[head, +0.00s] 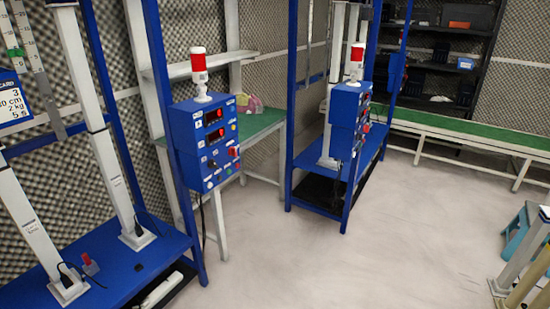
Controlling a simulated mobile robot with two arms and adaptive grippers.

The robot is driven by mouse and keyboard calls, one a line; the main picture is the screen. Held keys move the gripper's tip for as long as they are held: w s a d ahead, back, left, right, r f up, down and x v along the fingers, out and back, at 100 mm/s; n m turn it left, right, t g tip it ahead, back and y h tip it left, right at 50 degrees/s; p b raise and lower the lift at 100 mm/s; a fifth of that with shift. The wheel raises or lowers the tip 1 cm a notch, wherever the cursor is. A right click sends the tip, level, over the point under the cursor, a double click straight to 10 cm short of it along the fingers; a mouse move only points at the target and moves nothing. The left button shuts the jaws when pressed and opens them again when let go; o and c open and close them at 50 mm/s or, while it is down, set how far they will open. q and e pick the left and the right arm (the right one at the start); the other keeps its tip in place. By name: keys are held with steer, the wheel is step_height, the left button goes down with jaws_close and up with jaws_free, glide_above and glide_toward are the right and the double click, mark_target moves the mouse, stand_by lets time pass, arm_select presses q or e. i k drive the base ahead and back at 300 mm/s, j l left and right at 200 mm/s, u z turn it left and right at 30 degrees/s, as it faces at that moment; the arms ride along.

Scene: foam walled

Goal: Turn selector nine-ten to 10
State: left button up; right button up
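A blue control box (207,141) hangs on a blue post left of the middle in the head view. Its front has two red-lit displays, a red button (234,151), and several small knobs and labels. A second blue control box (349,118) stands further back to the right, seen at a steep angle. The labels are too small to read, so I cannot tell which knob is selector nine-ten or where it points. Neither of my grippers is in view.
Red-and-white beacons (199,74) top both boxes. A blue bench (130,262) with white columns fills the lower left. A green-topped table (262,125) stands behind. Pale floor (360,260) is free in the middle and front. A blue stool (522,232) and pale legs are at the right edge.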

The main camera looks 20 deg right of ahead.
mark_target(211, 164)
steer(key=z, duration=0.25)
steer(key=i, duration=0.35)
steer(key=u, duration=0.4)
steer(key=i+l+u, duration=0.15)
steer(key=l+u, duration=0.15)
steer(key=i+l+u, duration=0.1)
steer(key=l+u, duration=0.15)
steer(key=l, duration=0.2)
steer(key=i+l+u, duration=0.1)
steer(key=l+u, duration=0.2)
steer(key=l, duration=0.15)
